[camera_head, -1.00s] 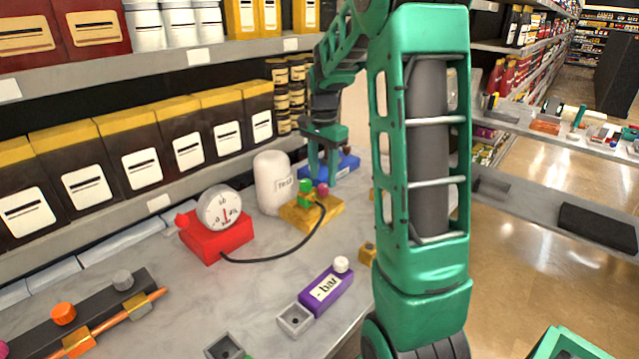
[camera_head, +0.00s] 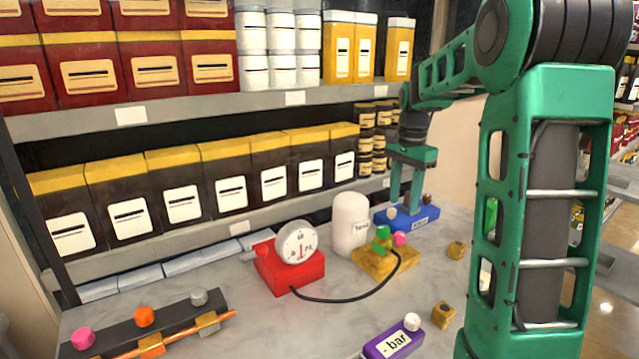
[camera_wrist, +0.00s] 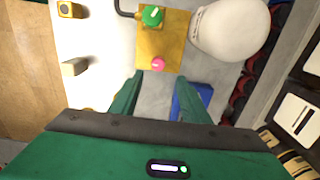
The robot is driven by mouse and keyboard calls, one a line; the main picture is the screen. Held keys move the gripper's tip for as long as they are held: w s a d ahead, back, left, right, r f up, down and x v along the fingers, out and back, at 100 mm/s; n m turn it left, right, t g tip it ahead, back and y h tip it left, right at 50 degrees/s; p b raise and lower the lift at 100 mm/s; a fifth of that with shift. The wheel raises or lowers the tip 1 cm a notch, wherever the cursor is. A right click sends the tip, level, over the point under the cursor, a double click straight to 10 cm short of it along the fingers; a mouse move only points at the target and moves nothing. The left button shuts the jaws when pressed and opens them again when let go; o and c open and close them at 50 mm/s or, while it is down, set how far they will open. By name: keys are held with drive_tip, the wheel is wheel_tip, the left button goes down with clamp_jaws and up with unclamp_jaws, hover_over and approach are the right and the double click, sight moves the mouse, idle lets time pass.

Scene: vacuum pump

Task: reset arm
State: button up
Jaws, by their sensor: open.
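My green gripper (camera_head: 404,203) is at the back right of the grey table (camera_head: 330,325), pointing down beside the blue block (camera_head: 425,214). In the wrist view my gripper (camera_wrist: 156,78) has its two fingers apart with nothing between them. The yellow block (camera_head: 372,262) with a green knob (camera_head: 382,233) and a pink knob (camera_head: 399,239) lies just in front of it. The white tank (camera_head: 350,222) stands upright to the left. I cannot tell whether a finger touches the blue block.
A red gauge base (camera_head: 290,272) joins the yellow block by a black hose (camera_head: 340,300). A purple "- bar" block (camera_head: 393,343) lies in front. A dark rail (camera_head: 150,322) with coloured knobs is at left. Stocked shelves (camera_head: 200,105) stand behind the table.

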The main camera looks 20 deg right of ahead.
drive_tip(key=s+a+f+n, duration=0.2)
drive_tip(key=s+a+n, duration=0.1)
drive_tip(key=s, duration=0.7)
drive_tip(key=s+a+f+n, duration=0.2)
drive_tip(key=s+a+n, duration=0.1)
drive_tip(key=s, duration=0.7)
drive_tip(key=s+a+f+n, duration=0.2)
drive_tip(key=s+a+n, duration=0.1)
drive_tip(key=s, duration=0.7)
drive_tip(key=shift+a+f+n, duration=0.4)
drive_tip(key=shift+a, duration=0.2)
drive_tip(key=shift+w+f, duration=0.25)
drive_tip(key=shift+w, duration=0.3)
